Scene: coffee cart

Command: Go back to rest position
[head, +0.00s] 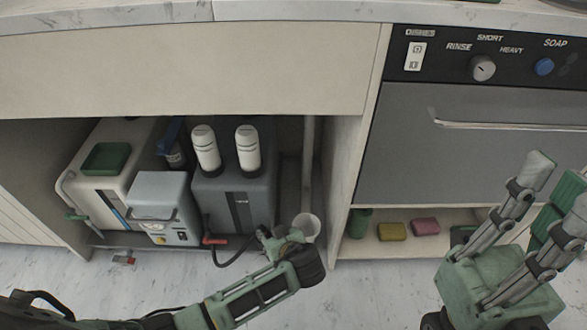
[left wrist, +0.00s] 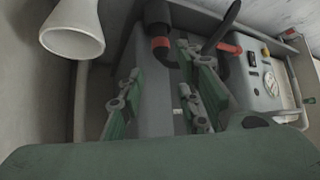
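My left gripper (head: 284,240) reaches from the left into the front of the open cabinet, close to a white funnel-like cup (head: 307,226) and a red-ended black hose (head: 216,240). In the left wrist view its two fingers (left wrist: 165,98) stand apart with nothing between them; a grey machine body (left wrist: 155,110) shows behind. The white cup (left wrist: 73,32) is at upper left there, and the red and black hose end (left wrist: 161,45) is just beyond the fingers. My right gripper (head: 562,180) is raised at lower right, its fingers apart and empty.
The cabinet holds a white machine (head: 95,180), a small grey box with a gauge (head: 160,205) and a dark grey unit with two white bottles (head: 238,190).

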